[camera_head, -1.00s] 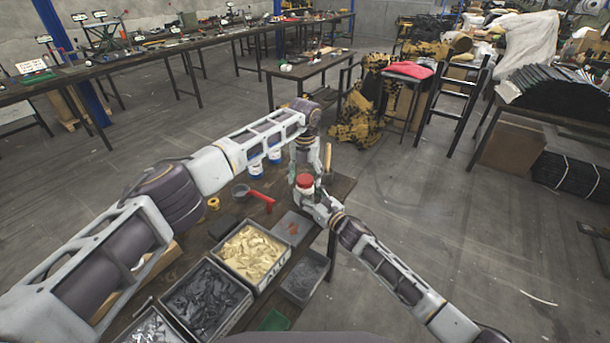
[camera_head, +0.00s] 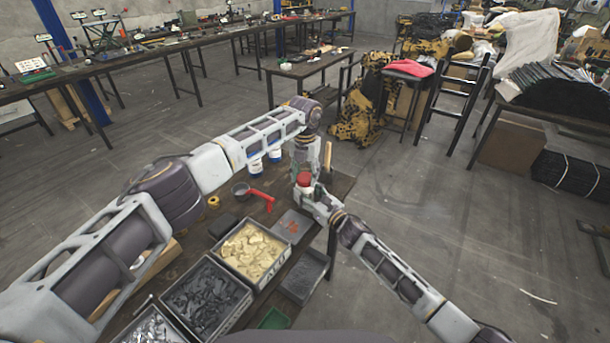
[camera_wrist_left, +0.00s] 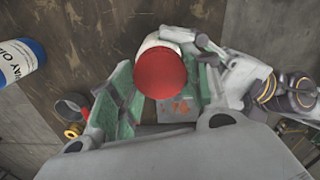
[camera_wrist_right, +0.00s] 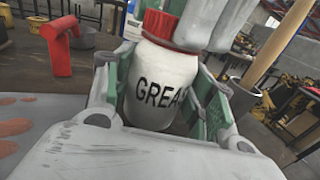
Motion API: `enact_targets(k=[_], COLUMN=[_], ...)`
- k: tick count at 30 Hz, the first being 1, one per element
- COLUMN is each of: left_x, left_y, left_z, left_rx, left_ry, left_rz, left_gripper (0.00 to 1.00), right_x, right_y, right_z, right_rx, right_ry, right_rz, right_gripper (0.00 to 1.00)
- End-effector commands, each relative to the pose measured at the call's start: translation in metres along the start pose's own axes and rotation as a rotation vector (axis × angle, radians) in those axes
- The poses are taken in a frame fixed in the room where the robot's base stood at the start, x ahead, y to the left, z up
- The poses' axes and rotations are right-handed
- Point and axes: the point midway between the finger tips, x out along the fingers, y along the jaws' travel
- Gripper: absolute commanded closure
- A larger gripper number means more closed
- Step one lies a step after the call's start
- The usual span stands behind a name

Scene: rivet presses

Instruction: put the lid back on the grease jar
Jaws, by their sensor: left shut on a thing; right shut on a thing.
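The grease jar (camera_wrist_right: 160,85) is white with black lettering and stands upright in the right wrist view. My right gripper (camera_head: 318,203) is shut around its body. The red lid (camera_wrist_right: 163,27) is at the top of the jar; whether it is fully seated I cannot tell. It shows round and red in the left wrist view (camera_wrist_left: 160,73), with a strip of white jar behind it. My left gripper (camera_wrist_left: 163,90) is shut on the lid from above, its green pads on either side. In the head view the red lid (camera_head: 304,180) is small between both grippers.
On the bench lie a grey cup (camera_head: 240,189), a red-handled tool (camera_head: 262,199), a yellow ring (camera_head: 213,202) and blue-and-white cans (camera_head: 255,166). Trays of parts (camera_head: 285,262) fill the near side. A wooden handle (camera_head: 328,153) stands close behind the grippers.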

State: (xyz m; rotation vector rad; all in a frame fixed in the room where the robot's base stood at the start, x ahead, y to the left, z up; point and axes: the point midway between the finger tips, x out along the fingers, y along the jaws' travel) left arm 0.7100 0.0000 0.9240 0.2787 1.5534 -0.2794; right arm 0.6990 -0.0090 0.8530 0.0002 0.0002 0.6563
Motion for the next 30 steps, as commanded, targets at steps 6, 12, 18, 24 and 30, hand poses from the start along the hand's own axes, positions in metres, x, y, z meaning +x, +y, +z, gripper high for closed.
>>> enact_targets(k=[6,12,18,24,30], left_x=[0.000,0.000,-0.001,-0.011,-0.035], left_y=[0.000,0.000,0.000,0.000,0.000], left_z=[0.000,0.000,0.000,0.001,0.001], left_rx=[-0.002,-0.002,-0.002,-0.002,-0.001], left_ry=[0.000,0.000,0.000,-0.002,-0.002], left_rz=[0.000,0.000,0.000,0.001,0.001], left_gripper=[0.28,0.27,0.27,0.27,0.27], right_x=[0.000,0.000,0.000,0.000,0.000], right_y=[0.000,0.000,0.000,0.000,0.000], right_z=[0.000,0.000,0.000,0.000,0.000], right_rx=[0.000,0.000,0.000,0.000,0.000], right_ry=[0.000,0.000,0.000,0.000,0.000], right_rz=[0.000,0.000,0.000,0.000,0.000], right_gripper=[1.00,1.00,1.00,1.00,1.00])
